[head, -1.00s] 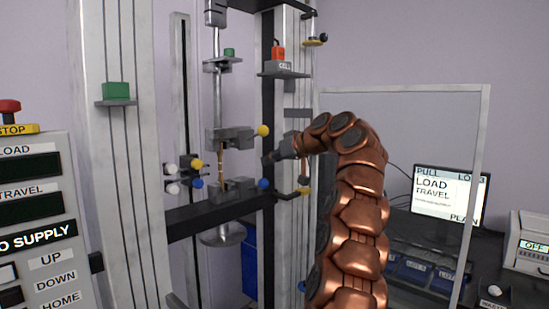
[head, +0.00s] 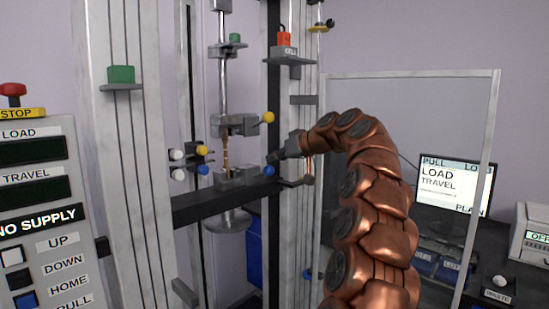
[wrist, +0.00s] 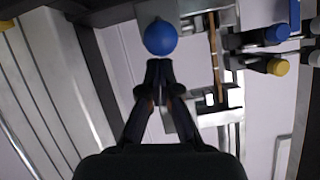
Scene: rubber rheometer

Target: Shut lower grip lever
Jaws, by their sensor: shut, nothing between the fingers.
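The lower grip (head: 240,178) is a grey block on the dark crossbeam. Its lever ends in a blue ball knob (head: 269,170) on the right side. My gripper (head: 276,156) is shut and empty, just above and to the right of that knob in the head view. In the wrist view the blue knob (wrist: 160,38) lies just beyond my closed fingertips (wrist: 160,64). I cannot tell whether they touch. The lever's shaft is mostly hidden. The upper grip (head: 235,125) has a yellow knob (head: 268,118). A thin tan specimen (head: 225,152) spans between the grips.
Smaller white, yellow and blue knobs (head: 203,170) stick out left of the grips. A dark crossbeam (head: 195,208) runs below. A clear framed panel (head: 412,75) stands right of my arm, near a monitor (head: 455,185). A control panel (head: 40,215) is at left.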

